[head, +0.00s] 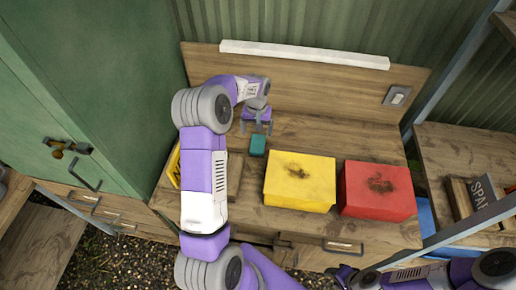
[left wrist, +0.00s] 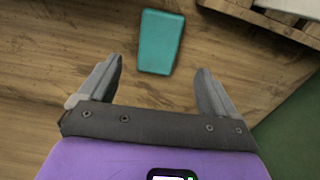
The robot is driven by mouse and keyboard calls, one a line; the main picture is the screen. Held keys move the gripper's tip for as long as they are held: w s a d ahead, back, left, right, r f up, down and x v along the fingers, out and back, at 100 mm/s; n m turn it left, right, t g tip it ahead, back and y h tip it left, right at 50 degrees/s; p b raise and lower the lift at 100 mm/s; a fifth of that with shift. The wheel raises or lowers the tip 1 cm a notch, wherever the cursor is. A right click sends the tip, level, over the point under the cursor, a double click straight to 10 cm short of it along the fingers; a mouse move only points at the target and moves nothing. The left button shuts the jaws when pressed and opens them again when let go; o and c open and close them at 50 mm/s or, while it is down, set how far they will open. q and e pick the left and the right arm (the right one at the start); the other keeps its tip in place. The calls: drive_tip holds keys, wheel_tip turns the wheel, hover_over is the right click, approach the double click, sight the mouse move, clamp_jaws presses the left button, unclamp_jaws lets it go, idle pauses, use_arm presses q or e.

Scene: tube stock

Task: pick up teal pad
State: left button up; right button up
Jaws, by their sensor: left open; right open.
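The teal pad (head: 258,145) is a small block lying on the wooden bench, left of the yellow box. It also shows in the left wrist view (left wrist: 161,42), near the top middle, with its whole top face in sight. My left gripper (head: 257,130) is open and empty, just behind the pad in the head view. In the left wrist view its two fingers (left wrist: 160,78) are spread apart, with the pad beyond the tips and between their lines. My right gripper (head: 343,273) is at the lower edge of the head view, low in front of the bench, away from the pad.
A yellow box (head: 300,183) and a red box (head: 377,190) with dark stains stand right of the pad. A wooden tray (head: 235,175) lies left, partly behind my left arm. A green cabinet (head: 90,90) stands at the left. The bench behind the boxes is clear.

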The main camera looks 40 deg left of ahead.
sight(258, 143)
use_arm(q)
drive_tip(key=f, duration=0.7)
drive_tip(key=shift+d, duration=0.2)
drive_tip(key=c, duration=1.2)
drive_tip(key=shift+o, duration=0.2)
drive_tip(key=shift+r, duration=0.1)
wheel_tip(258, 143, up, 10)
